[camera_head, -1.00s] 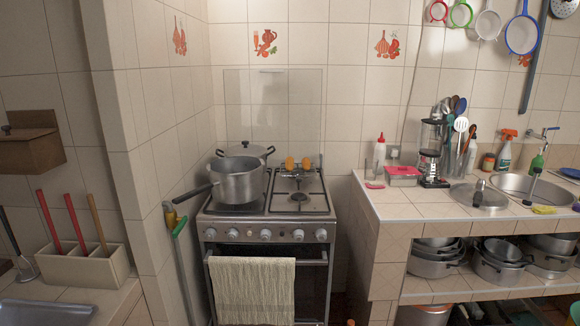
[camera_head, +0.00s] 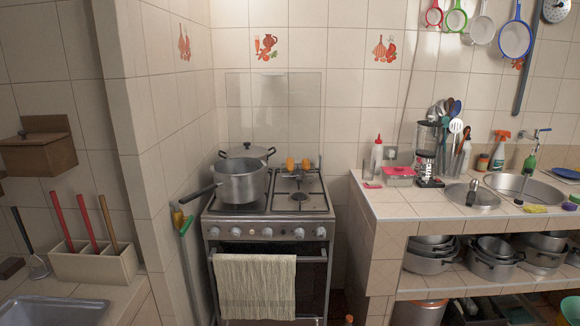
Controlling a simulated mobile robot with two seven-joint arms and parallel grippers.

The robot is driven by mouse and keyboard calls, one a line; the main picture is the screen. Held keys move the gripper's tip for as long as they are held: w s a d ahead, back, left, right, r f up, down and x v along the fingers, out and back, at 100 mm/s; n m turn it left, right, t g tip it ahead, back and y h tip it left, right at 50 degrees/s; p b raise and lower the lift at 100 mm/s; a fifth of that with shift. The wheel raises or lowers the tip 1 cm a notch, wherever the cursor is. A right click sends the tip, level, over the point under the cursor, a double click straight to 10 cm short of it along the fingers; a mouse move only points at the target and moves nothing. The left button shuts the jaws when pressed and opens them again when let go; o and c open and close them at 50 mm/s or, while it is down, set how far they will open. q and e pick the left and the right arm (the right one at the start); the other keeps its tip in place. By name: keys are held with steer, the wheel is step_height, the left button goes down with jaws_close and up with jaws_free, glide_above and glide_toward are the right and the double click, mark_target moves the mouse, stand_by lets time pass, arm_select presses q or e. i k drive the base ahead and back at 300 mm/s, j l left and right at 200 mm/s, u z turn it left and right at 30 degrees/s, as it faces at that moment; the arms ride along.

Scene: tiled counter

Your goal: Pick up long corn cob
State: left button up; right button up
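No long corn cob can be made out in the head view. Two small orange objects (camera_head: 297,164) stand at the back of the stove (camera_head: 270,231); they are too small to identify. A yellow item (camera_head: 535,209) lies at the front edge of the sink and looks like a sponge. Neither of my grippers is in view.
A pot (camera_head: 240,183) stands on the stove's left side, its handle pointing left. A tiled counter (camera_head: 415,210) at the right holds a red-lidded box (camera_head: 399,177), utensils and a sink (camera_head: 520,188). Pots fill the shelf below. A planter-like box (camera_head: 95,265) stands left.

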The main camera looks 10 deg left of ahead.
mark_target(289, 161)
steer(key=i+j+z, duration=0.15)
steer(key=i+z, duration=0.15)
steer(key=i, duration=0.65)
